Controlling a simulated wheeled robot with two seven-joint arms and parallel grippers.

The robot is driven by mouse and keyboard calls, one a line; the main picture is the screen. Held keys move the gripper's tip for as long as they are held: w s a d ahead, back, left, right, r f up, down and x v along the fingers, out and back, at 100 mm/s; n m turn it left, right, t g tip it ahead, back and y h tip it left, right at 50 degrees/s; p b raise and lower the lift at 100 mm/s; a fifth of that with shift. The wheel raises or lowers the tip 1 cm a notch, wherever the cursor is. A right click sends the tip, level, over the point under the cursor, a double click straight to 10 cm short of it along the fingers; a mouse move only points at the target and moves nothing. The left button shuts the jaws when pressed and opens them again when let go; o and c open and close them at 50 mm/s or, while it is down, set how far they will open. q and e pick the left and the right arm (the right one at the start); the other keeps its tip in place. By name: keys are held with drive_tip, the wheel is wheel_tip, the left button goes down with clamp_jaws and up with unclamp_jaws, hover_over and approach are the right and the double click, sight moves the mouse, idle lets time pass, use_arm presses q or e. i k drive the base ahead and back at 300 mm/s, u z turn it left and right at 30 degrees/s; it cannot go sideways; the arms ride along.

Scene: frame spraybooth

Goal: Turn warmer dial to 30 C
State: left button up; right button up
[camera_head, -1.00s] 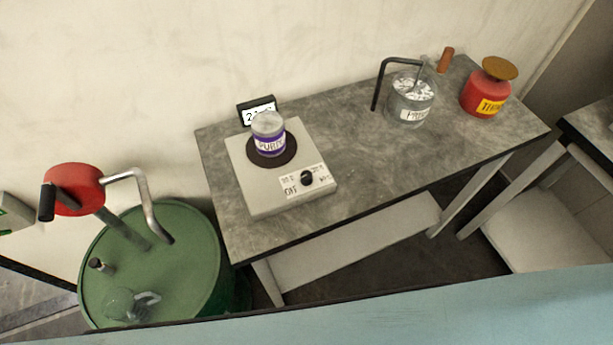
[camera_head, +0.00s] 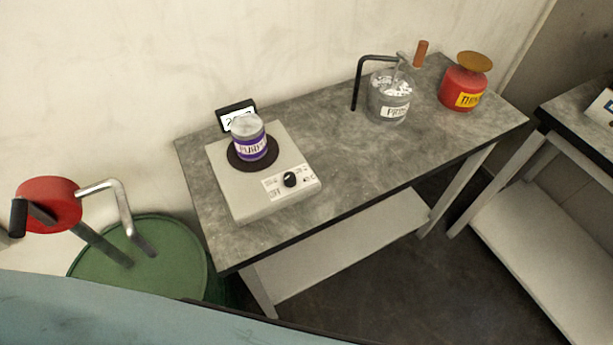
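The warmer (camera_head: 237,197) is a pale box with a dark round plate, on the grey table. Its black dial (camera_head: 290,180) is on a white label panel at the front right corner, with OFF and small temperature marks around it. The marks are too small to read, and I cannot tell the dial's setting. A jar with a purple label (camera_head: 249,140) stands upright on the plate. A small display (camera_head: 237,115) behind it is partly hidden by the jar; its reading is unclear. Neither of my grippers is in view.
The grey table (camera_head: 330,160) also holds a clear labelled jar (camera_head: 388,97) beside a bent black rod and a red can (camera_head: 464,88). A green drum (camera_head: 150,265) with a red-topped pump (camera_head: 50,203) stands left. A second table (camera_head: 590,125) is right. A blue surface (camera_head: 120,315) crosses the lower left foreground.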

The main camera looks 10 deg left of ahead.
sight(290, 181)
drive_tip(key=k, duration=0.8)
drive_tip(key=u, duration=1.2)
drive_tip(key=i, duration=0.5)
